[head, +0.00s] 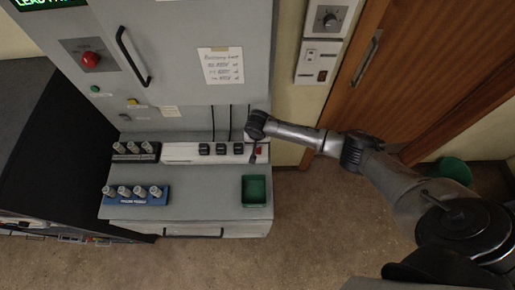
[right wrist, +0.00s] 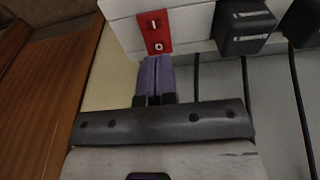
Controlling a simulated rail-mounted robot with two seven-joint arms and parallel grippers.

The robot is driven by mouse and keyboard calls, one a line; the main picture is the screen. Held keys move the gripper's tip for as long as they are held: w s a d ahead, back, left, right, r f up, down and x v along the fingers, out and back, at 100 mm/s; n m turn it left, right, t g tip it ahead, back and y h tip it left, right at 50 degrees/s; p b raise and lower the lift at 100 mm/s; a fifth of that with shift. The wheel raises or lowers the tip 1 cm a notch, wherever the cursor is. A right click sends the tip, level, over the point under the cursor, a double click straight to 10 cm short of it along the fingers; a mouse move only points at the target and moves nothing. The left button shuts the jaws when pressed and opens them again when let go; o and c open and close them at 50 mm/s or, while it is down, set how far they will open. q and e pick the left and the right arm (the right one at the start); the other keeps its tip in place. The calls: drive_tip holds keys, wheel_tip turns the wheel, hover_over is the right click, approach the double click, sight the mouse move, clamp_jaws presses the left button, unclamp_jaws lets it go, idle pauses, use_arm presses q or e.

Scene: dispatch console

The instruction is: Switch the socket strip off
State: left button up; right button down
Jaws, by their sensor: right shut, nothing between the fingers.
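The white socket strip (head: 180,152) lies along the back of the console's worktop, with black plugs (head: 221,149) in it. Its red switch (head: 258,151) is at the right end. In the right wrist view the red switch (right wrist: 155,32) has two white marks, at the top left of the picture beside a black plug (right wrist: 243,25). My right gripper (right wrist: 156,60) is shut and empty, its fingertips close to the lower edge of the switch. I cannot tell whether they touch it. In the head view my wrist hides part of the strip's right end. My left gripper is out of view.
A green tray (head: 254,205) stands in front of the strip's right end. A black rack (head: 137,158) and a blue rack (head: 137,201) with grey knobbed pieces stand at the left. Black cables rise behind the plugs. The worktop's middle is clear.

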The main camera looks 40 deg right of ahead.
drive_tip(key=shift+f, duration=0.6)
drive_tip(key=shift+f+b, duration=0.45)
idle(0.4)
drive_tip(key=shift+r, duration=0.15)
wheel_tip(320, 180, up, 3)
drive_tip(key=p, duration=0.4)
wheel_tip(320, 180, up, 4)
drive_tip(key=p, duration=0.4)
idle(0.5)
